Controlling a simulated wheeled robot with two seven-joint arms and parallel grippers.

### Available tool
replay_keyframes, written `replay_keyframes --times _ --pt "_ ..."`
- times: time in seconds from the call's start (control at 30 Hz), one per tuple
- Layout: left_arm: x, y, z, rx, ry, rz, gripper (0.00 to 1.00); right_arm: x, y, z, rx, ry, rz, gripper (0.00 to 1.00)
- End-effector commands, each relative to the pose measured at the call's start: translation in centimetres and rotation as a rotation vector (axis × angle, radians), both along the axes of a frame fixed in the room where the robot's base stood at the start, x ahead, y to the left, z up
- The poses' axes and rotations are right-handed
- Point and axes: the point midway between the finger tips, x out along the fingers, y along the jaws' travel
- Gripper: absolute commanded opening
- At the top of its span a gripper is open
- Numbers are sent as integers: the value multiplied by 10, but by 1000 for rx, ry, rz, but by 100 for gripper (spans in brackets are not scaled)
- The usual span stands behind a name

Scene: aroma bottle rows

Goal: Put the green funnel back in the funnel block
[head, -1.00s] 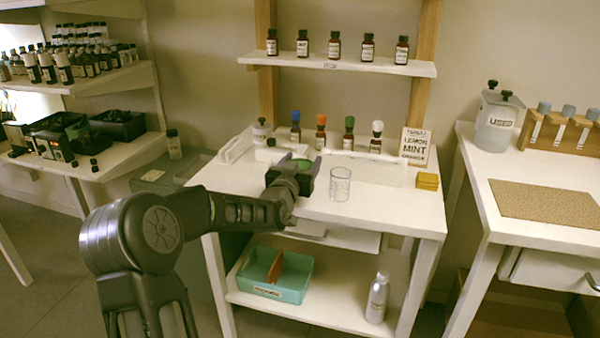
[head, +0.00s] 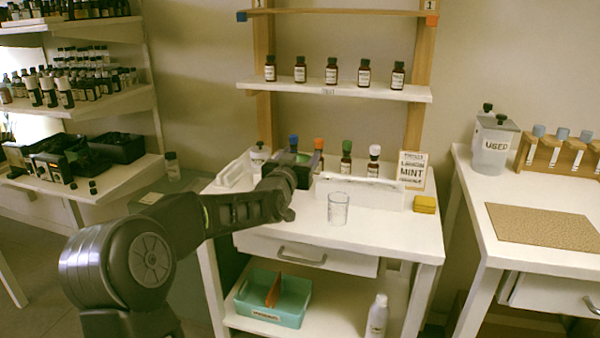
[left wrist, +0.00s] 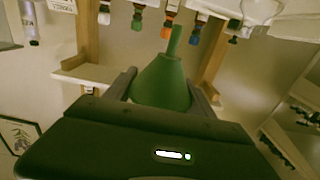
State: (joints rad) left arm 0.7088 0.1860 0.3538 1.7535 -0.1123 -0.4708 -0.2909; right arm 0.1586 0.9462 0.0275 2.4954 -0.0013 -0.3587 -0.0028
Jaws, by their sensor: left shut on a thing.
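My left gripper (head: 300,168) is over the white table, left of the glass and in front of the capped bottles. In the left wrist view its fingers (left wrist: 162,92) are shut on the green funnel (left wrist: 160,84). That view is upside down, and the funnel's narrow spout points to the picture's top, toward the table side. My right gripper is not in view.
A clear glass (head: 338,209) stands in front of the white block. Bottles with blue, orange, green and white caps (head: 346,158) stand behind. A white rack (head: 236,172) is at left. The table front is clear.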

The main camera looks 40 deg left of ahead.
Motion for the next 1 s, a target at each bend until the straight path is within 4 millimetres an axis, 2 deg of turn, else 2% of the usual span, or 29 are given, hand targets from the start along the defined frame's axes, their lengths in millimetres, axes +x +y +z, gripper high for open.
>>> replay_keyframes --times 0.03,0.17,1.0 --pt "0 0 7 0 -1 0 19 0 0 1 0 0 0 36" --pt "0 0 14 0 -1 0 19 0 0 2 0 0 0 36" --pt "0 0 13 0 0 0 19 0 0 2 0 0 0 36"
